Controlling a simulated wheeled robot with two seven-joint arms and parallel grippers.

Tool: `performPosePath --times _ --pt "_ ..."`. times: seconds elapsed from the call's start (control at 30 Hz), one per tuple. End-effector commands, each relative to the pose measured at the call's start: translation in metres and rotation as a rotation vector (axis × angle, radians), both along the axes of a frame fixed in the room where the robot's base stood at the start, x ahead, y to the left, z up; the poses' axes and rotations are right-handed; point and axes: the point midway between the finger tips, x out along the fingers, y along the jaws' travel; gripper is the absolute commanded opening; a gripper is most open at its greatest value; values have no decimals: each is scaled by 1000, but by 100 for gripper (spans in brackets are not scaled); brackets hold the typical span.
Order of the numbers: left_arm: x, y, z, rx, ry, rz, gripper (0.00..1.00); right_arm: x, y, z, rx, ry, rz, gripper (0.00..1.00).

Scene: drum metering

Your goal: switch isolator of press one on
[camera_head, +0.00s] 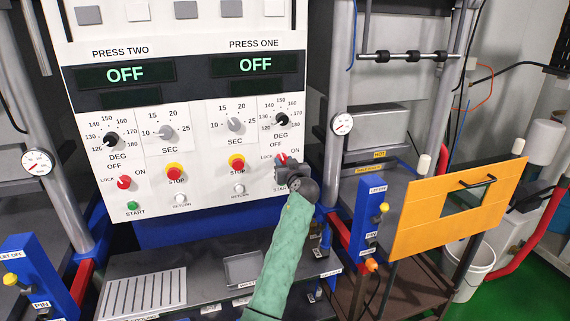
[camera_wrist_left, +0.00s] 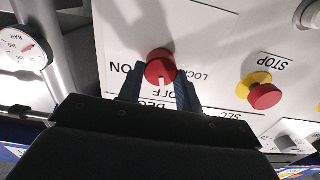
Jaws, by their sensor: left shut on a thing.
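The red isolator knob of press one (camera_head: 281,158) sits at the lower right of the white control panel (camera_head: 205,205). My left gripper (camera_head: 284,164) reaches it from below and is shut on it. In the left wrist view the red knob (camera_wrist_left: 160,66) is between the two dark fingers (camera_wrist_left: 159,91). A pale mark on the knob faces the OFF lettering in that view; ON and LOCK are to its sides. The press one display (camera_head: 254,64) reads OFF. My gripper partly hides the knob and the START button below it. My right gripper is not in view.
The press two isolator (camera_head: 124,182) is a similar red knob at the left. An orange guard (camera_head: 415,225) stands at the right. A grey shelf (camera_head: 215,284) lies below the panel.

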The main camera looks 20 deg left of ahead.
Motion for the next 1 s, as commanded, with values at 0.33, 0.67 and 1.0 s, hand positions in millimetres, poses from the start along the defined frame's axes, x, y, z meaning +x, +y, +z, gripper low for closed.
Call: performPosePath --times 0.33,0.67,1.0 --pt "1 -1 -1 172 114 0 12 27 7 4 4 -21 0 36" --pt "1 -2 -1 428 289 0 12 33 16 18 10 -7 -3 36" --pt "2 -3 0 698 471 0 12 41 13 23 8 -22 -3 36"
